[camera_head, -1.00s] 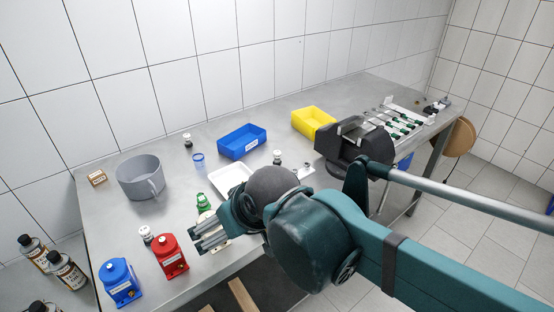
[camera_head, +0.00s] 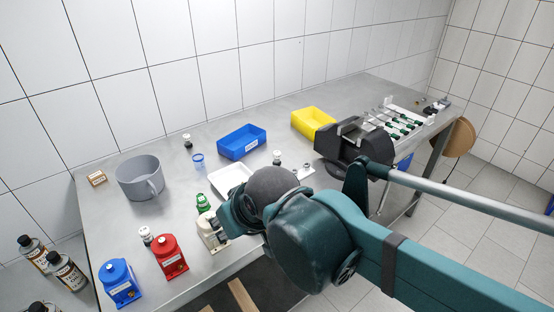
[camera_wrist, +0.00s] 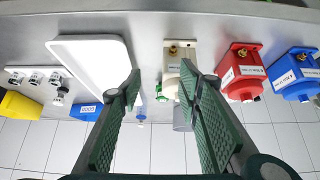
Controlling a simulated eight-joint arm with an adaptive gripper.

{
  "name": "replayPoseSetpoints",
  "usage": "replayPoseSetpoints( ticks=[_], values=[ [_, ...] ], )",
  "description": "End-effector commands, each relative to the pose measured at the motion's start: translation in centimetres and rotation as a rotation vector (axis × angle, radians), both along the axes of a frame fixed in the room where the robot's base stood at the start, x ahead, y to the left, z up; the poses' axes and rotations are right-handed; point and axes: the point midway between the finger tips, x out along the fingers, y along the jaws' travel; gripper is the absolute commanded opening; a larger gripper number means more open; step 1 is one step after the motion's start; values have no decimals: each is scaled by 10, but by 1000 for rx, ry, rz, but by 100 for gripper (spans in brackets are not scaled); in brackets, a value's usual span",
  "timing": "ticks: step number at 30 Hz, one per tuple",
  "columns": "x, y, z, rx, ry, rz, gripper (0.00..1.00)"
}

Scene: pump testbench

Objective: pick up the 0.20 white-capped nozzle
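Several small white-capped nozzles stand on the bench in the head view: one at the back left (camera_head: 187,140), one right of the blue bin (camera_head: 277,156), and one beside the red pump (camera_head: 146,235). Their size labels are too small to read, so I cannot tell which is 0.20. In the wrist view a white-capped nozzle (camera_wrist: 57,98) stands near the plate at left. My gripper (camera_wrist: 160,70) is open, with nothing held between its fingers. It hangs above the bench between the white tray and the beige pump; my arm hides the fingers in the head view.
A white tray (camera_head: 228,180), a green-capped item (camera_head: 203,202), a beige pump (camera_head: 213,232), a red pump (camera_head: 171,257) and a blue pump (camera_head: 119,284) stand close by. A grey mug (camera_head: 140,178), blue bin (camera_head: 242,141), yellow bin (camera_head: 312,122) and dark vise (camera_head: 350,143) stand around.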

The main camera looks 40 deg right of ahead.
Motion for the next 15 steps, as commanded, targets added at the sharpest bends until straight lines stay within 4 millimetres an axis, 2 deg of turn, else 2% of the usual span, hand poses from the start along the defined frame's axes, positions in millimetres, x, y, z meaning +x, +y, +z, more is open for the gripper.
replayPoseSetpoints(
  ticks=[15],
  values=[
    [4, -3, 5, 10, 9, -21, 35]
  ],
)
